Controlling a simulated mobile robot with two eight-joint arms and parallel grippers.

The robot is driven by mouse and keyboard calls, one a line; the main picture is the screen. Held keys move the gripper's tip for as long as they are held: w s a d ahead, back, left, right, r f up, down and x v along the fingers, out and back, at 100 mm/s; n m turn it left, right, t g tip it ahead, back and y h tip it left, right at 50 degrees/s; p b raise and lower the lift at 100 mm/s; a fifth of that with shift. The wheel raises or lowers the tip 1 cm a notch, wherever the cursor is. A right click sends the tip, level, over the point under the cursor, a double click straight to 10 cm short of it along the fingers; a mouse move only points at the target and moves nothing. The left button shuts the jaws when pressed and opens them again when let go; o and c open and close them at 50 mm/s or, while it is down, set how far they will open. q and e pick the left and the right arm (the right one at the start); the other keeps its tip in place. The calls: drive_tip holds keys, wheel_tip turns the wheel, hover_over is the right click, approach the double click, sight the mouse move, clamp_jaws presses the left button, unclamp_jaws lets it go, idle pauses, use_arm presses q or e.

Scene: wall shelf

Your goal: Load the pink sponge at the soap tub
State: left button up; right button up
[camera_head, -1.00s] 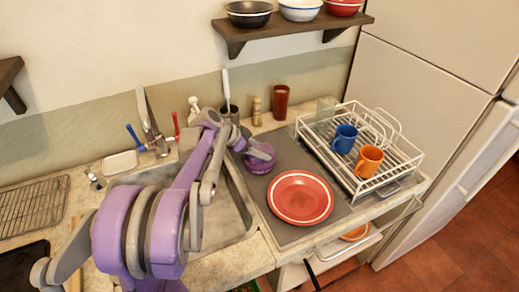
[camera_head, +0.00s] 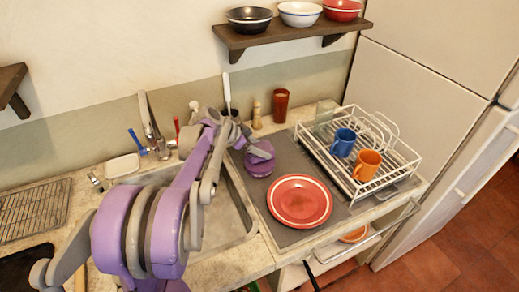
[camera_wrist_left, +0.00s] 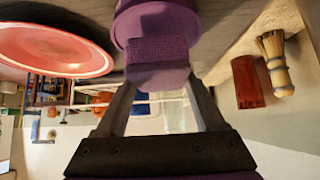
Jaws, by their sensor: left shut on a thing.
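The soap tub (camera_head: 259,169) is a round purple tub on the grey mat, left of and behind the red plate. It shows at the top of the upside-down left wrist view (camera_wrist_left: 166,18). The pink sponge (camera_wrist_left: 157,52), a rough purple-pink block, shows there against the tub's round face; I cannot tell how firmly they touch. My left gripper (camera_wrist_left: 158,80) is shut on the sponge, with one dark finger on each side. In the head view, my left arm reaches over the sink to the tub and partly hides the sponge. My right gripper is not in view.
A red plate (camera_head: 300,202) lies on the mat in front of the tub. A white dish rack (camera_head: 345,190) with blue and orange mugs stands to the right. The sink (camera_head: 238,228) is at left.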

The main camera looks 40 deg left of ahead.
sight(260, 148)
use_arm(q)
drive_tip(key=shift+r+p, duration=1.3)
drive_tip(key=shift+r, duration=1)
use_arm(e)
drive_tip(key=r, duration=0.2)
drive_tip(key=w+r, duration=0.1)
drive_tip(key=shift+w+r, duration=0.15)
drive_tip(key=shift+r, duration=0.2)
use_arm(q)
drive_tip(key=shift+f, duration=0.1)
